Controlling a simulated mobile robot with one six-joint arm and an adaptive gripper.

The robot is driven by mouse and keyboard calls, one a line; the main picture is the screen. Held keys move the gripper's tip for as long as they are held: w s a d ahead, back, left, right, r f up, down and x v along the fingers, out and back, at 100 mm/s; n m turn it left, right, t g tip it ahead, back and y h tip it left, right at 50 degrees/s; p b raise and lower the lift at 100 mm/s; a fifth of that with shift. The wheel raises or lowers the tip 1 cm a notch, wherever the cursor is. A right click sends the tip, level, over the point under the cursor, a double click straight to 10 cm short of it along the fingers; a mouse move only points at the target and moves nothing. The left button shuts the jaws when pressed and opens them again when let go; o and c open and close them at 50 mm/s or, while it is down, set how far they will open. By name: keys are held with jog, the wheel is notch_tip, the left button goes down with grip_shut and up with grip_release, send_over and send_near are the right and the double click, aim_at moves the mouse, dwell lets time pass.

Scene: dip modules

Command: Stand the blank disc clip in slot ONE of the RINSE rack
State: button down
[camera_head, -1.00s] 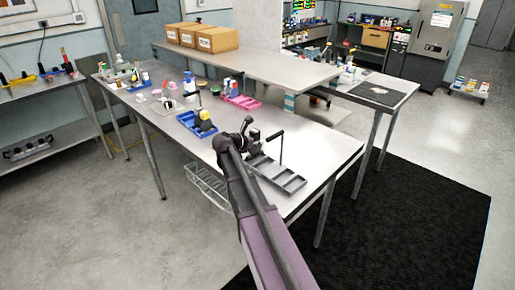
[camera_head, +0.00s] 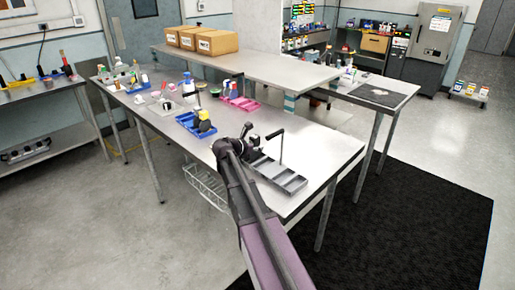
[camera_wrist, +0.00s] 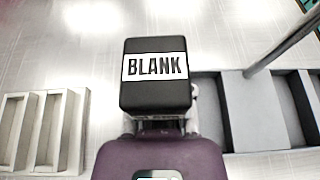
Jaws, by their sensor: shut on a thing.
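The blank disc clip (camera_wrist: 155,88) shows in the wrist view as a black block with a white label reading BLANK. My gripper (camera_wrist: 160,124) is shut on it; the fingers are mostly hidden beneath the block. In the head view my gripper (camera_head: 250,143) is over the near end of the bench, at the left end of a grey slotted rack (camera_head: 290,182). This rack (camera_wrist: 240,112) lies right of the clip in the wrist view, with a thin upright post. I cannot read any rack name or slot number. The clip's lower end is hidden.
A pale slotted piece (camera_wrist: 42,130) lies left of the clip in the wrist view. A blue tray (camera_head: 190,123) with bottles and a pink tray (camera_head: 240,103) stand farther back on the bench (camera_head: 310,145). A raised shelf (camera_head: 250,65) runs behind. Bare bench lies right of the rack.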

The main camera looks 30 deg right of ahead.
jog(key=shift+f, duration=0.2)
jog(key=c, duration=0.5)
grip_release()
jog(key=shift+r, duration=0.1)
jog(key=shift+r, duration=0.1)
jog(key=shift+r, duration=0.15)
jog(key=p+v, duration=0.4)
jog(key=v, duration=0.8)
jog(key=shift+p, duration=0.4)
jog(key=shift+f, duration=0.2)
